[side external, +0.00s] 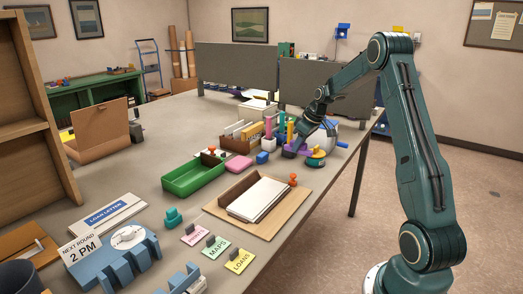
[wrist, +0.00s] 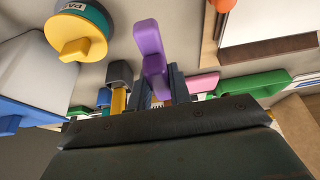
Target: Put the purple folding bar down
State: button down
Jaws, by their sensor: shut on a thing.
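The purple folding bar (wrist: 149,45) is a smooth, bent purple piece that juts out from between the fingers of my gripper (wrist: 155,88) in the wrist view. My gripper is shut on it. In the side external view my gripper (side external: 291,150) is low over the far right part of the table, and a bit of the purple bar (side external: 305,149) shows beside it. I cannot tell whether the bar touches the tabletop.
A round yellow and teal piece (side external: 316,160) stands just right of my gripper. A blue block (side external: 262,157), a pink block (side external: 238,163) and a green tray (side external: 193,177) lie to the left. A wooden board with papers (side external: 258,199) lies in front. Grey panels (side external: 326,90) stand behind.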

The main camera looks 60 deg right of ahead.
aim_at(298, 153)
jog(key=shift+f, duration=1.8)
jog(key=shift+f, duration=2.15)
jog(key=shift+f, duration=0.15)
jog(key=c, duration=1.3)
grip_release()
jog(key=v, duration=1.2)
jog(key=shift+a+r, duration=0.1)
jog(key=shift+r, duration=0.15)
